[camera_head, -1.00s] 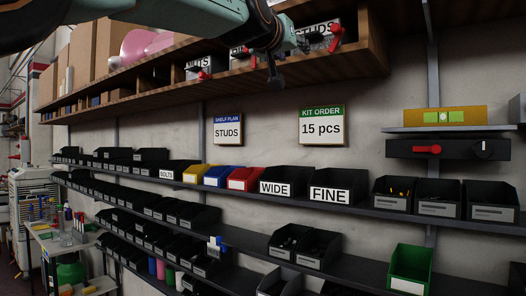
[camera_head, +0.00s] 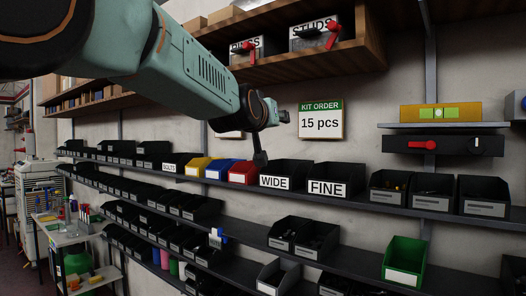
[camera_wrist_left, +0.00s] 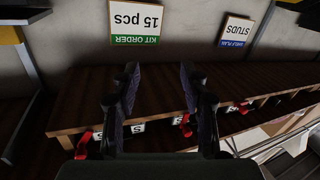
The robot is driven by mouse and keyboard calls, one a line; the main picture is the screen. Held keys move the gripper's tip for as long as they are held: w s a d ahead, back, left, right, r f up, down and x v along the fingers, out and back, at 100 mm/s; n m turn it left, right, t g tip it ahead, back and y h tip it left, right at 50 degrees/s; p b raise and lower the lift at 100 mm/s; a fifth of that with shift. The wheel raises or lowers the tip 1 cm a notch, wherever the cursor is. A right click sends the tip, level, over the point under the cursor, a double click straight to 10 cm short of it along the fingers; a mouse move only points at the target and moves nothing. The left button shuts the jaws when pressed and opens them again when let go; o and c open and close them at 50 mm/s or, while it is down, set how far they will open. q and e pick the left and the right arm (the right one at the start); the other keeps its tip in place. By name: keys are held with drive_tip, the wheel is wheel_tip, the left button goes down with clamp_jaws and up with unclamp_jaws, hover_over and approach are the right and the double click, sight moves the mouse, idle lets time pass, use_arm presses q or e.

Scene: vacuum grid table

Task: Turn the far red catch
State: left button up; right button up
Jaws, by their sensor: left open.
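On the upper wooden shelf, the STUDS bin has a red catch (camera_head: 332,38) and the bin to its left has another red catch (camera_head: 249,55). A third, farther catch is hidden behind my left arm in the head view. The upside-down left wrist view shows three red catches: one near the shelf end (camera_wrist_left: 83,146), a middle one (camera_wrist_left: 185,126) and a farther one (camera_wrist_left: 243,107). My left gripper (camera_wrist_left: 160,72) is open, its two fingers apart with nothing between them. It touches no catch that I can see. My right gripper is not in view.
The wooden shelf (camera_wrist_left: 75,120) crosses the wrist view. Below it hang a KIT ORDER sign (camera_head: 321,120) and a SHELF PLAN sign (camera_wrist_left: 236,31), mostly hidden in the head view. Black, yellow, blue and red bins line a lower shelf. A red lever (camera_head: 425,144) sits on a black panel at right.

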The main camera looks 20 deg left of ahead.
use_arm(q)
wheel_tip(320, 180, down, 8)
drive_tip(key=a+g, duration=0.1)
drive_tip(key=shift+r+g+p, duration=0.25)
drive_tip(key=shift+g+p, duration=0.05)
drive_tip(key=shift+p, duration=0.1)
drive_tip(key=shift+s+a, duration=0.1)
drive_tip(key=shift+a, duration=0.15)
drive_tip(key=shift+w, duration=0.2)
